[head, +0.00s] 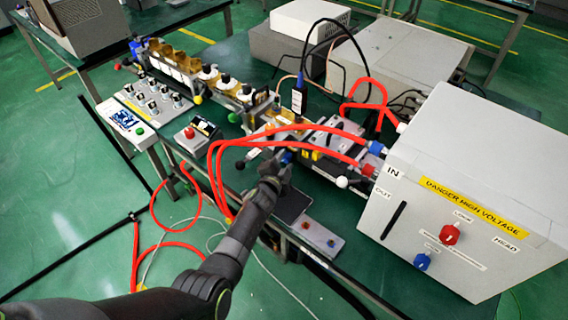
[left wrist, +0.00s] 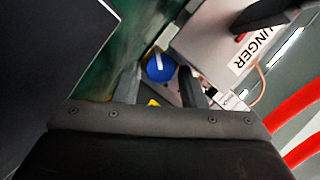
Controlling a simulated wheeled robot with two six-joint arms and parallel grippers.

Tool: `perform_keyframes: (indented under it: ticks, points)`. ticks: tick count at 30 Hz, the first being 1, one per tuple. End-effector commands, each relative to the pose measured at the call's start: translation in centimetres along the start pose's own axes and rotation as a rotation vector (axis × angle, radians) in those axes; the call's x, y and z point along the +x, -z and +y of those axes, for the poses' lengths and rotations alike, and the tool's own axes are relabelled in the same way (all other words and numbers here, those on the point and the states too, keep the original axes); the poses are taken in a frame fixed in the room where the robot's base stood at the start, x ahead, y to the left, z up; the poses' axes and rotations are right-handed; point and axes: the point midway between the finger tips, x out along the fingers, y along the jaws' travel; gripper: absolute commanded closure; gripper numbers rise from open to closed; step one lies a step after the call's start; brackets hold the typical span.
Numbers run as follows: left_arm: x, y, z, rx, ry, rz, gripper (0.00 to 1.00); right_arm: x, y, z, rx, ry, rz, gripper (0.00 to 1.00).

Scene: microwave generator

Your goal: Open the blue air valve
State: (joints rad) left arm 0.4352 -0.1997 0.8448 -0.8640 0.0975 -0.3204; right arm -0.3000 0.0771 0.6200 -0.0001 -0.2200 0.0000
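The round blue valve knob (left wrist: 160,68), with a white pointer mark, shows in the left wrist view between the fingers of my left gripper (left wrist: 160,76). The fingers are apart, with a small gap on each side of the knob. I cannot tell how deep the knob sits between them. In the head view my left gripper (head: 277,164) reaches the bench equipment below the red hoses, and a bit of blue (head: 287,157) shows at its tip. The gripper hides most of the valve there. My right gripper is not in view.
Red hoses (head: 262,137) arch just above the gripper. A large grey high-voltage box (head: 470,180) with a red knob (head: 449,234) and another blue knob (head: 422,262) stands at right. A switch panel (head: 155,100) and a red button box (head: 190,140) are at left.

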Motion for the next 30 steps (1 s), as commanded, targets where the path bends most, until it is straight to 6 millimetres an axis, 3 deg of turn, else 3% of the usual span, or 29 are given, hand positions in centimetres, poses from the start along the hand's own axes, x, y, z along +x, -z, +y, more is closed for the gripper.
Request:
perform_keyframes:
  ticks: [2, 9, 14, 22, 30]
  points:
    - [0.0, 0.0, 0.0, 0.0, 0.0, 0.0, 0.64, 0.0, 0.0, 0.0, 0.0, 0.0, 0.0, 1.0]
    - [0.0, 0.0, 0.0, 0.0, 0.0, 0.0, 0.95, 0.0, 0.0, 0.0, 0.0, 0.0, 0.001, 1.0]
    - [-0.1, 0.1, -0.3, -0.02, -0.01, 0.001, 0.95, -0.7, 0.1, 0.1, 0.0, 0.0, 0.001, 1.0]
    - [-0.1, 0.2, -0.6, -0.162, -0.071, 0.0, 0.95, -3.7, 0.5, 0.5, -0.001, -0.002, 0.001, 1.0]
    - [0.0, -0.1, -0.3, -0.23, -0.096, -0.001, 0.95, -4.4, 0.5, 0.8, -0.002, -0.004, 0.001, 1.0]
